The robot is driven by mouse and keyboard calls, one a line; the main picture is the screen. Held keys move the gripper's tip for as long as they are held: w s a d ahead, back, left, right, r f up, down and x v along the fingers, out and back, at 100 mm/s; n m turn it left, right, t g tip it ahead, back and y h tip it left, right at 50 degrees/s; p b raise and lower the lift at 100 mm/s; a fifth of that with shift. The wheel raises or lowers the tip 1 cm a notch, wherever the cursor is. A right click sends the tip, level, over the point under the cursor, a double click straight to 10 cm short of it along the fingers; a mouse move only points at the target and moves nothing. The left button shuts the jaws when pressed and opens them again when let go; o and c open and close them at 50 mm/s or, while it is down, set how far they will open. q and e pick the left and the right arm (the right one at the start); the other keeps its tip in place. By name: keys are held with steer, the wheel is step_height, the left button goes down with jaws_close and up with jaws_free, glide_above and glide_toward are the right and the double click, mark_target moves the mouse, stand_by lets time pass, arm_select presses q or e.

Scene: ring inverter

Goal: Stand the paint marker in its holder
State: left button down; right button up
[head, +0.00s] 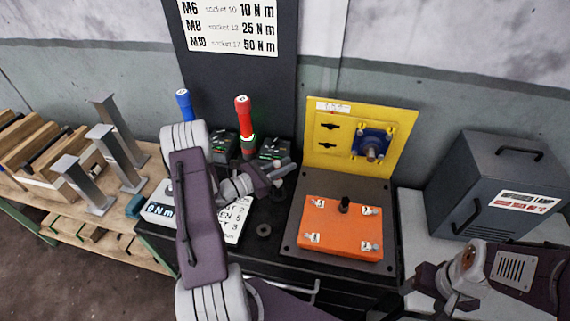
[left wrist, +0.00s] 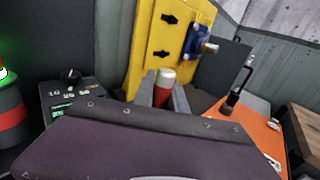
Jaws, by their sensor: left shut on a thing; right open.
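My left gripper (head: 279,172) is shut on the paint marker, above the dark worktop and left of the orange box. In the left wrist view the marker (left wrist: 164,88) shows a red body and a pale top between the two fingers (left wrist: 163,98). It looks roughly upright there, and its lower part is hidden by my wrist. A small dark ring-shaped piece (head: 264,230) lies on the worktop below the gripper; I cannot tell whether it is the marker's holder. My right gripper (head: 452,302) is open at the lower right, apart from the marker.
The orange box (head: 330,240) with a black knob stands before a yellow panel (head: 325,165). Red-handled (head: 242,108) and blue-handled (head: 184,100) tools stand behind my left arm. A grey cabinet (head: 480,190) is at right. Metal posts (head: 88,188) and wooden blocks stand at left.

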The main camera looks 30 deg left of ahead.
arm_select(q)
steer(key=shift+f+b, duration=0.35)
steer(key=shift+f, duration=0.6)
arm_select(e)
steer(key=shift+f, duration=0.8)
arm_select(q)
steer(key=shift+f, duration=0.2)
arm_select(e)
steer(key=shift+f, duration=0.15)
arm_select(q)
steer(key=c, duration=1.3)
jaws_free()
steer(key=b+v, duration=0.1)
steer(key=v, duration=0.8)
steer(key=shift+s+a+b, duration=0.1)
steer(key=shift+b, duration=0.2)
arm_select(e)
steer(key=shift+f, duration=0.65)
